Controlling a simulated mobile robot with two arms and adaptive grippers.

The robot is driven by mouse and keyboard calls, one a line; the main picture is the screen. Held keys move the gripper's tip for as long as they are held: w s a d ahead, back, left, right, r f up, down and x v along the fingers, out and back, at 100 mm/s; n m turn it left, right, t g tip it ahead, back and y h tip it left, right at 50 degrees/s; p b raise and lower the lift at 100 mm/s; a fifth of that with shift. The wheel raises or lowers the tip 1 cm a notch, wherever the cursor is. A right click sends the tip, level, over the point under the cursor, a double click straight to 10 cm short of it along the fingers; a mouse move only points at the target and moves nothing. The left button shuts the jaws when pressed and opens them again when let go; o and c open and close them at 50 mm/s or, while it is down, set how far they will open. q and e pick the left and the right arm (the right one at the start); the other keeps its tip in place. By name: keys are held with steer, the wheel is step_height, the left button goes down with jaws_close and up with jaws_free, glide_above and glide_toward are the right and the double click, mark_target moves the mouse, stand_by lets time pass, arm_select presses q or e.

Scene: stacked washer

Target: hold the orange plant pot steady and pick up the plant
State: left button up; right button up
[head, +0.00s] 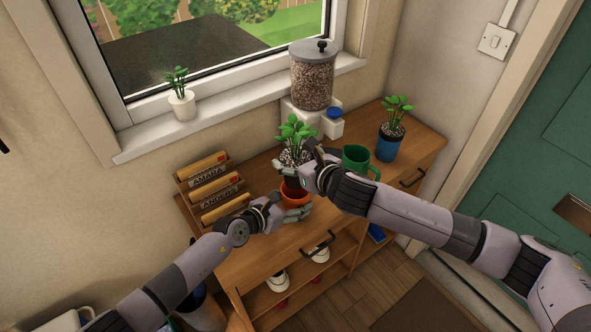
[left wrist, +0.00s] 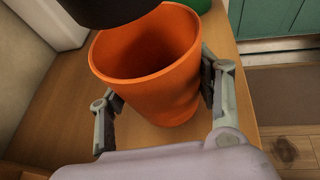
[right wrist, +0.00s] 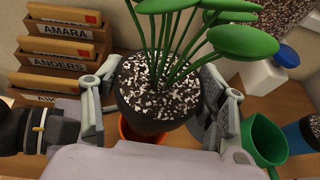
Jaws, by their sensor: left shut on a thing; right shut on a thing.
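The orange plant pot (head: 294,195) stands on the wooden cabinet top, and my left gripper (head: 290,214) is shut around its sides. In the left wrist view the orange pot (left wrist: 150,62) is upright and its visible inside looks empty. The plant (head: 297,133), with green leaves and speckled soil in a dark inner pot, is above the orange pot. My right gripper (right wrist: 160,105) is shut on this dark inner pot (right wrist: 150,118), one finger on each side. In the left wrist view the dark bottom (left wrist: 105,8) hangs above the orange rim.
A green mug (head: 357,158) and a blue potted plant (head: 389,145) stand to the right. A letter rack (head: 212,190) is at left. A glass jar (head: 312,78) on white blocks stands behind, near the window sill. The cabinet's front edge is close to the left gripper.

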arm_select(q)
steer(key=o, duration=1.3)
steer(key=shift+c, duration=0.2)
